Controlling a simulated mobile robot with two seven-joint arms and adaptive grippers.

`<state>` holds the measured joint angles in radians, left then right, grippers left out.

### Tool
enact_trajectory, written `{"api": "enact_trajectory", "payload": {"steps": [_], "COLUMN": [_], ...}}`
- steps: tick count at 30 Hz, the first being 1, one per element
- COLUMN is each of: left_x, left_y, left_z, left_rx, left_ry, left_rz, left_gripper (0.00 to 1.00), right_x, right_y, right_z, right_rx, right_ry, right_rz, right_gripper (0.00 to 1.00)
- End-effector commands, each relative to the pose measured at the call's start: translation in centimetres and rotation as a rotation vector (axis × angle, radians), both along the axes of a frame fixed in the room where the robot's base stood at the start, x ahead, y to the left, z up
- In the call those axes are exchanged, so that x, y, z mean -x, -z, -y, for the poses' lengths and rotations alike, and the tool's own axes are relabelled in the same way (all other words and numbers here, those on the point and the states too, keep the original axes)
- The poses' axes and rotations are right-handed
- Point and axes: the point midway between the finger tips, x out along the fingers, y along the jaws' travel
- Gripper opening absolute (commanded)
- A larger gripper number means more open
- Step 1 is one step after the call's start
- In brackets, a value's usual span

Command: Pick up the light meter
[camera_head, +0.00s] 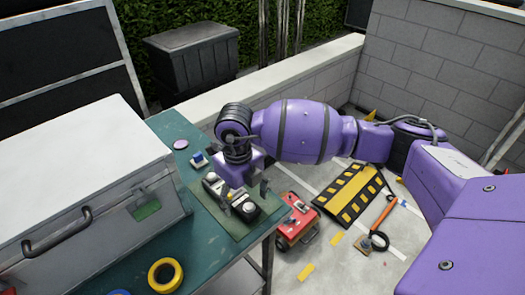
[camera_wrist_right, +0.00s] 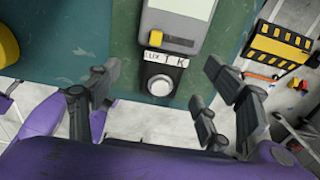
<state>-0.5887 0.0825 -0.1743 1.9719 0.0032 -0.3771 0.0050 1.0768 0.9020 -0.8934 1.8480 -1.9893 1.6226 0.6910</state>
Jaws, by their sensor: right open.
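The light meter (camera_head: 247,209) is a dark and grey device with a pale round knob or dome. It lies on a green mat (camera_head: 222,221) near the right edge of the teal table. In the right wrist view the light meter (camera_wrist_right: 178,44) has a grey body, a yellow button, a "LUX" label and a dark end with the round part. My right gripper (camera_head: 246,197) is open above it, pointing down. In the wrist view its fingers (camera_wrist_right: 163,80) stand apart, one on each side of the meter's dark end, with nothing held. My left gripper is out of view.
A large grey case (camera_head: 85,170) with a handle fills the table's left. A yellow tape roll (camera_head: 165,275) and a small blue-white item (camera_head: 199,160) lie on the table. On the floor are a red toolbox (camera_head: 297,222) and a black-yellow ramp (camera_head: 349,196).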

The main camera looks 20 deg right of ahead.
Motion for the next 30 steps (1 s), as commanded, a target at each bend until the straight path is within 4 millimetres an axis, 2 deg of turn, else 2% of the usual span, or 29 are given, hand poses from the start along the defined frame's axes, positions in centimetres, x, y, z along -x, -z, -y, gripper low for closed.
{"api": "enact_trajectory", "payload": {"steps": [4,11,24,25,30], "left_x": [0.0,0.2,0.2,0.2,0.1], "left_y": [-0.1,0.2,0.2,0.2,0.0], "left_z": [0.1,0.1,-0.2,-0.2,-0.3], "left_rx": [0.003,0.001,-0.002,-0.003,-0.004], "left_ry": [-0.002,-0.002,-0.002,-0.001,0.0], "left_rz": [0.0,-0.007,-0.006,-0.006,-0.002], "left_gripper": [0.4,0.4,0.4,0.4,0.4], "right_x": [0.0,-0.1,0.0,0.0,0.0], "right_y": [2.0,2.2,2.3,2.3,2.3], "right_z": [-0.1,-0.1,-0.3,-0.3,-0.3], "right_rx": [-0.001,-0.001,-0.004,-0.006,-0.006], "right_ry": [-0.001,-0.003,-0.005,-0.006,-0.007], "right_rz": [0.001,0.003,0.0,0.001,0.0], "right_gripper": [0.73,0.73,0.16,0.14,0.14]}}
